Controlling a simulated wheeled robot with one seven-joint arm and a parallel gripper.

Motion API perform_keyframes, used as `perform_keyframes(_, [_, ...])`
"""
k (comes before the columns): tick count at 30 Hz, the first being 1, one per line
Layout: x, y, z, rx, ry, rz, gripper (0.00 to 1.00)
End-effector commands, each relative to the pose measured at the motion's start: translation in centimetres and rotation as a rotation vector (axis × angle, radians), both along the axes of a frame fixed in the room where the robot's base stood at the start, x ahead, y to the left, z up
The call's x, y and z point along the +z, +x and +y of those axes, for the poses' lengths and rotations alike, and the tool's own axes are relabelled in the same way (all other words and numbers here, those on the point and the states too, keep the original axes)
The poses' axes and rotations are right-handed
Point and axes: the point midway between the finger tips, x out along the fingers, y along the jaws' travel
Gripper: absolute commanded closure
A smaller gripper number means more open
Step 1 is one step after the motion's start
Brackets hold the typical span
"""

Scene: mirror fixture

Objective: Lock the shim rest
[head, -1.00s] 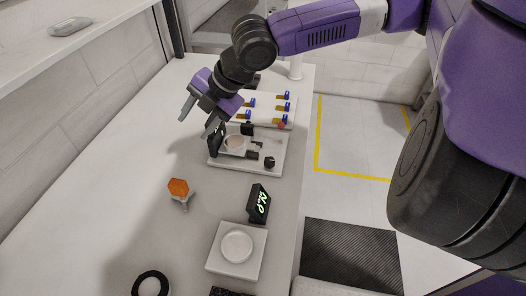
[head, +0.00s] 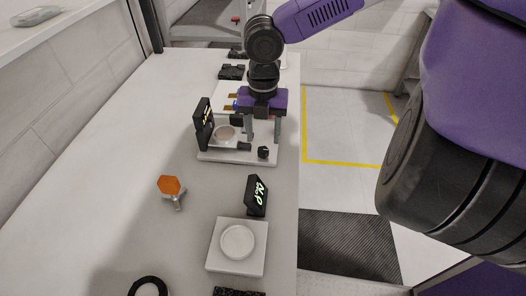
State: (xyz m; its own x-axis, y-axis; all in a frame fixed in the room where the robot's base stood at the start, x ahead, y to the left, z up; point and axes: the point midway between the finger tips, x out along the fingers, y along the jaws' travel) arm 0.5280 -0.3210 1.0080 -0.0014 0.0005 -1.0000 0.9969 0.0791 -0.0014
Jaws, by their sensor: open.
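The mirror fixture is a white plate (head: 230,156) on the bench, holding a round tan disc (head: 225,134). Small dark parts stand on it, among them a dark bar (head: 243,146) right of the disc and a black knob (head: 263,152) near the right front. I cannot tell which part is the shim rest. My gripper (head: 264,138) points down over the right side of the plate, its two grey fingers apart with nothing seen between them. The fingers are behind and above the knob; contact is unclear. My gripper hides the back right of the fixture.
A black display (head: 203,124) stands at the fixture's left edge. Nearer are another display (head: 257,195), a white block with a round dish (head: 237,261), an orange-topped piece (head: 171,188) and a black ring (head: 148,286). The bench's left side is clear.

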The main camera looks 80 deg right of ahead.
Motion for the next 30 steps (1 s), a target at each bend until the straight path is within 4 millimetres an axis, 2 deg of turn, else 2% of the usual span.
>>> perform_keyframes(1, [-1.2,0.0,0.0,0.001,-0.001,0.000,0.48])
perform_keyframes(12, [-4.2,0.0,0.0,0.000,-0.001,-0.001,0.48])
perform_keyframes(28, [-4.7,0.0,0.0,-0.001,-0.001,-0.001,0.48])
perform_keyframes(29, [-4.7,0.0,0.0,-0.001,-0.001,-0.001,0.50])
perform_keyframes(30, [-4.7,0.0,0.0,-0.001,-0.001,-0.001,0.58])
